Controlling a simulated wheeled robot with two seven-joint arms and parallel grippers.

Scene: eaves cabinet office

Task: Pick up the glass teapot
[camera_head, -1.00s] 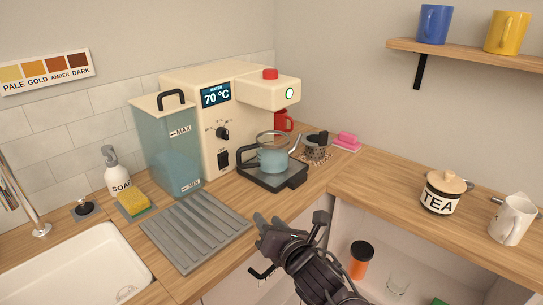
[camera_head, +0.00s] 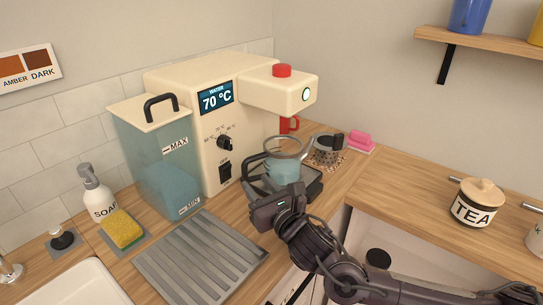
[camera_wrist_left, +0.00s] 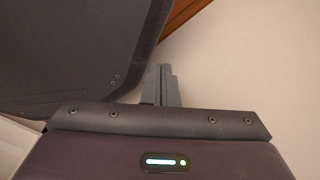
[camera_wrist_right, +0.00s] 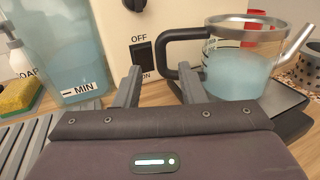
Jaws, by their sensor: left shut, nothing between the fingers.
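The glass teapot (camera_head: 284,171) holds bluish liquid and stands upright on the dark tray of the cream dispenser, below its spout. Its black handle points left. In the right wrist view the teapot (camera_wrist_right: 237,75) is at the upper right, its handle (camera_wrist_right: 170,50) just ahead of the right finger. My right gripper (camera_head: 272,203) is in front of the teapot, toward the handle side. In its wrist view the fingers (camera_wrist_right: 159,85) are apart with nothing held. My left gripper (camera_wrist_left: 163,85) shows only in its own wrist view, fingers together and empty, facing a plain wall.
The cream dispenser (camera_head: 190,85) and blue water tank (camera_head: 160,155) stand behind and left. A ribbed grey mat (camera_head: 195,262) lies in front. A dark container (camera_head: 327,150), red mug (camera_head: 290,125) and pink item (camera_head: 361,138) are near the teapot. The TEA jar (camera_head: 476,203) stands right.

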